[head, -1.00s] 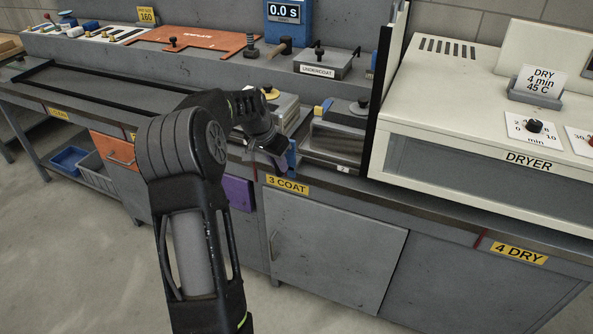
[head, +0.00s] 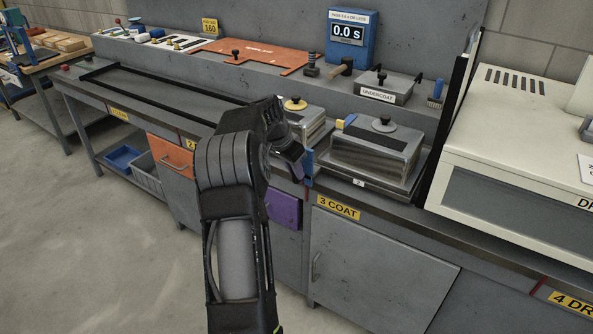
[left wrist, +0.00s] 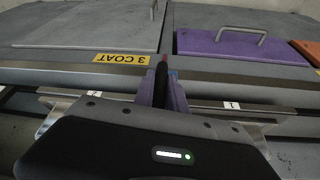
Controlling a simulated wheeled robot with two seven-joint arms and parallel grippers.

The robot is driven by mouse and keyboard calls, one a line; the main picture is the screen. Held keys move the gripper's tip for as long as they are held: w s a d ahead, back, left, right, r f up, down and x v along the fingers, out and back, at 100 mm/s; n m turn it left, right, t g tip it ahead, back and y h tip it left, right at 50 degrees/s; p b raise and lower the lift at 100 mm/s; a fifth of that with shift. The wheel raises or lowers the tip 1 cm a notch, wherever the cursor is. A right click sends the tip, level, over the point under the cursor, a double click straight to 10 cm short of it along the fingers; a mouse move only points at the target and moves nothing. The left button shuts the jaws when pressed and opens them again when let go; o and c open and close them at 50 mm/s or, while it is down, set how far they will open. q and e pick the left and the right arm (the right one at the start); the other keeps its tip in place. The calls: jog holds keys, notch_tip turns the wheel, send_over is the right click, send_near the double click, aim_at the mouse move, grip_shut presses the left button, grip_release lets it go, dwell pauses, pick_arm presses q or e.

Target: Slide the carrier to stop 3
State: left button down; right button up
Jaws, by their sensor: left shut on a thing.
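The carrier (head: 360,184) is a low dark frame at the front of the counter. It bears a metal box with a black knob (head: 378,152), above a small label 2. A second metal box with a yellow knob (head: 297,108) stands to its left, partly behind my arm. The left wrist view shows labels 2 and 1 along the front ledge (left wrist: 205,104). My left gripper (head: 303,167) is shut at the front edge. In the wrist view its bluish fingers (left wrist: 162,92) close on a dark handle between the two labels. My right gripper is not in view.
The 3 COAT sign (head: 338,207) is just right of my gripper, on the counter front. The cream dryer (head: 520,150) and a dark upright panel stand at the right. A long black-rimmed track (head: 130,82) lies open at the left. A purple drawer (head: 283,208) is below.

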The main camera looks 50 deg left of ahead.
pick_arm(q)
jog(key=c, duration=1.4)
grip_release()
jog(key=shift+o, duration=0.2)
jog(key=v, duration=0.7)
jog(key=shift+r+b, duration=0.4)
jog(key=shift+b, duration=0.05)
jog(key=shift+s, duration=0.15)
